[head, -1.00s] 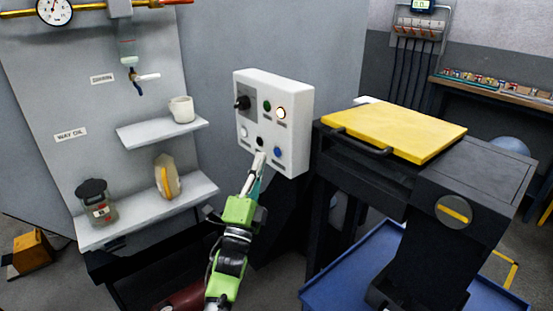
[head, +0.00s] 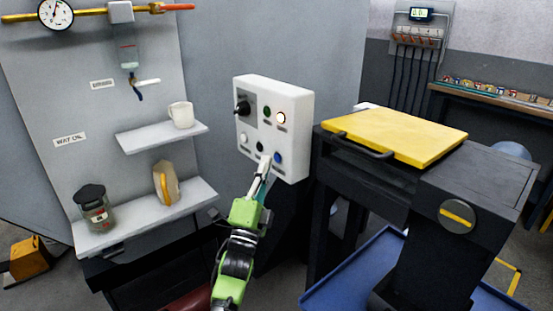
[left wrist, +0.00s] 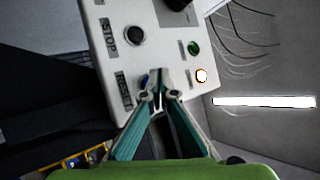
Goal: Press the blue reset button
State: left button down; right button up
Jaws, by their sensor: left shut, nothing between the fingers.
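The blue reset button (head: 278,157) is at the lower right of the white control box (head: 298,135). In the left wrist view the blue button (left wrist: 144,79) shows only as a sliver beside my fingertips, next to a label that seems to read RESET. My left gripper (head: 266,160) is shut and empty, its tips just left of the blue button in the head view. In the left wrist view its closed tips (left wrist: 160,80) hide most of the button. I cannot tell whether they touch it. My right gripper is not in view.
A dark machine with a yellow plate (head: 400,135) stands at right. Shelves (head: 160,136) are at left.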

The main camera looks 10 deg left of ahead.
pick_arm(q)
jog(key=shift+w, duration=0.1)
dwell(0.7)
jog(key=shift+w+d+b, duration=0.25)
jog(key=shift+b, duration=0.1)
jog(key=shift+w+d+b, duration=0.25)
jog(key=shift+w+b, duration=0.05)
jog(key=shift+b, duration=0.05)
dwell(0.6)
jog(key=shift+s+a, duration=0.1)
jog(key=shift+s, duration=0.05)
jog(key=shift+s+a+p, duration=0.4)
jog(key=shift+s+p, duration=0.05)
jog(key=shift+s, duration=0.05)
dwell(0.4)
jog(key=s+a+p, duration=0.1)
jog(key=s, duration=0.1)
jog(key=s+a+p, duration=0.1)
jog(key=s+a, duration=0.1)
dwell(0.3)
